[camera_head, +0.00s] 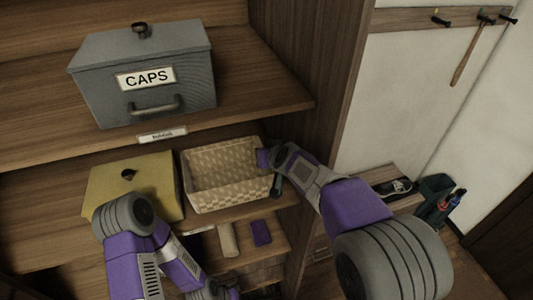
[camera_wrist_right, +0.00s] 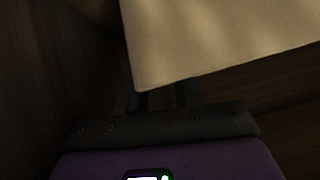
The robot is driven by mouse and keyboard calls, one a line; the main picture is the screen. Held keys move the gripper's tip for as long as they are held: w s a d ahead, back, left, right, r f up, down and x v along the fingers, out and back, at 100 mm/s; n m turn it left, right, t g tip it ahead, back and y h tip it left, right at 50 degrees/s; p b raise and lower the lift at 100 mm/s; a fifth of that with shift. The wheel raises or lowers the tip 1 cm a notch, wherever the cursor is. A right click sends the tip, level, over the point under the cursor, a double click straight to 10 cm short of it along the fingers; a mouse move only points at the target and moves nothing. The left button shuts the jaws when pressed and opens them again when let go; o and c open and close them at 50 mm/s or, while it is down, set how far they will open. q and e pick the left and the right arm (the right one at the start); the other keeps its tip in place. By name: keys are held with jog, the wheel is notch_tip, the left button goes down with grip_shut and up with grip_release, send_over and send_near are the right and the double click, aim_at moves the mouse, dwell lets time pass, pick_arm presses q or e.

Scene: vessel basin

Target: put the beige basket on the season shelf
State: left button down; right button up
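The beige basket (camera_head: 228,170) is woven, open-topped and looks empty. It stands upright on the middle shelf, just right of a yellow box. My right gripper (camera_head: 277,182) is at the basket's right end, its dark fingers low beside the wall and partly hidden by my wrist. In the right wrist view a plain beige surface (camera_wrist_right: 220,40), probably the basket, has its lower corner at the fingers (camera_wrist_right: 160,98). That view is dark, and I cannot tell whether the fingers grip it.
A grey box labelled CAPS (camera_head: 150,80) stands on the shelf above, with free board to its right. A small label (camera_head: 162,135), too small to read, is on that shelf's edge. The yellow box (camera_head: 130,180) is close left of the basket. An upright wooden panel (camera_head: 308,90) bounds the shelves at right.

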jog(key=shift+s+r, duration=0.15)
jog(key=shift+r, duration=0.2)
jog(key=p+v, duration=0.4)
jog(key=v, duration=0.7)
jog(key=shift+s+d, duration=0.15)
jog(key=shift+s, duration=0.1)
